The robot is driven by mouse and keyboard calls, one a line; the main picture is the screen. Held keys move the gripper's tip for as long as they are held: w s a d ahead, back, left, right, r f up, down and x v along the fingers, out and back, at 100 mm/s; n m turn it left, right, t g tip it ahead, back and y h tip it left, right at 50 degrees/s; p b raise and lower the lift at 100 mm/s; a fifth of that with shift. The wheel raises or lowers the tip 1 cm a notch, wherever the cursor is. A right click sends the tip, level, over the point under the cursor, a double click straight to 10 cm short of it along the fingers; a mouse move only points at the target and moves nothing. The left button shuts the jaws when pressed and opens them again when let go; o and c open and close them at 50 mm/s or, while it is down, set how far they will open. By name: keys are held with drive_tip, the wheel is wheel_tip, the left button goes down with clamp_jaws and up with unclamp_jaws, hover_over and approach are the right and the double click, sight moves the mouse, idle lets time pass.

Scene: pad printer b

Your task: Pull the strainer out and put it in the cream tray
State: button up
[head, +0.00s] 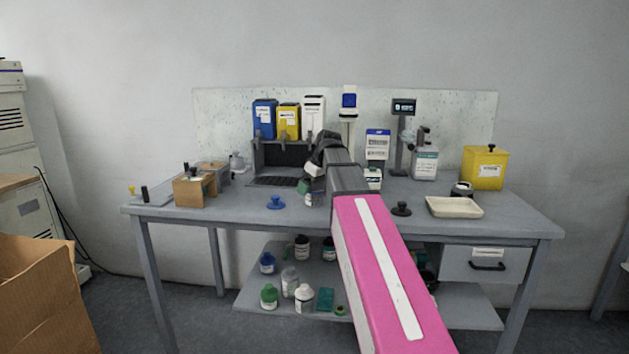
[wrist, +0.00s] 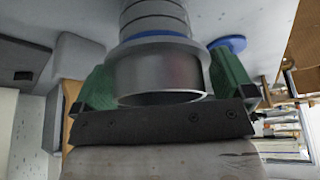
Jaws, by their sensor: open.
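The cream tray (head: 455,208) lies on the right part of the bench, low and rectangular, with its inside looking empty. My gripper (head: 308,188) is low over the middle of the bench, left of the tray. In the wrist view its green fingers (wrist: 165,84) stand open on either side of a grey metallic round piece (wrist: 157,72) with a wide rim and narrower stacked rings behind it. This may be the strainer in its holder; I cannot tell for sure. Whether the fingers touch it is not clear. In the head view my arm and gripper hide most of it.
A blue knobbed piece (head: 275,203) sits left of my gripper and a black one (head: 401,209) stands between my arm and the tray. A dark round pot (head: 462,189) is behind the tray, near a yellow box (head: 485,167). A wooden block (head: 194,190) stands at left.

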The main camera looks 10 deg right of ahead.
drive_tip(key=shift+f, duration=0.1)
drive_tip(key=c, duration=0.7)
drive_tip(key=shift+r, duration=0.8)
idle(0.5)
drive_tip(key=shift+r, duration=1)
